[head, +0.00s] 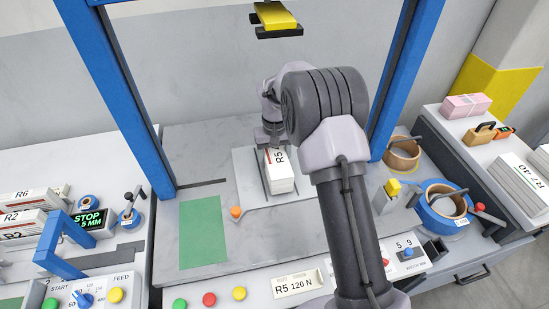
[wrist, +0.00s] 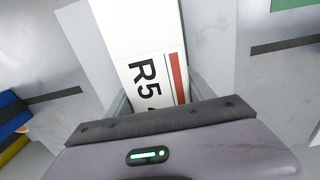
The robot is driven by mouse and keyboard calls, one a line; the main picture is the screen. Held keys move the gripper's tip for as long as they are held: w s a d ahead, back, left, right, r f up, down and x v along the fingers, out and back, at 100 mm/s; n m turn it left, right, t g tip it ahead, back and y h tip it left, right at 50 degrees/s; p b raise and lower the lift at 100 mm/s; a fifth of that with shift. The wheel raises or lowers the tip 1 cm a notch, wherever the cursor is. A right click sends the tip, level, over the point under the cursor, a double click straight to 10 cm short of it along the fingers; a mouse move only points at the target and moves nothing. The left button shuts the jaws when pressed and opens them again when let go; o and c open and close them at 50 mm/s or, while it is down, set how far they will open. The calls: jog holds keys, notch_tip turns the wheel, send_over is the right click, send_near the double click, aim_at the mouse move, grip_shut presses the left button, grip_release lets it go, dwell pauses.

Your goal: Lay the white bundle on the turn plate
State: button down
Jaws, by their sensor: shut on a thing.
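The white bundle (head: 281,178), marked R5 with a red stripe, is at the middle of the grey worktop under the blue frame. It lies over a pale square plate (head: 246,168), which I take to be the turn plate. My gripper (head: 268,146) is shut on the far end of the bundle, partly hidden by my arm. In the wrist view the bundle (wrist: 135,30) runs up from my gripper (wrist: 160,110), with R5 and the red stripe showing. I cannot tell whether the bundle touches the plate or hangs just above it.
A green mat (head: 203,232) lies left of the plate, with a small orange knob (head: 236,212) between them. Blue posts (head: 118,95) stand at both sides, and a yellow-topped block (head: 277,16) hangs above. Tape rolls (head: 443,205) stand at the right, control buttons along the front.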

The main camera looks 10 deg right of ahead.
jog(key=shift+f+b, duration=0.3)
jog(key=shift+f, duration=0.15)
dwell(0.5)
jog(key=shift+c, duration=1.4)
grip_release()
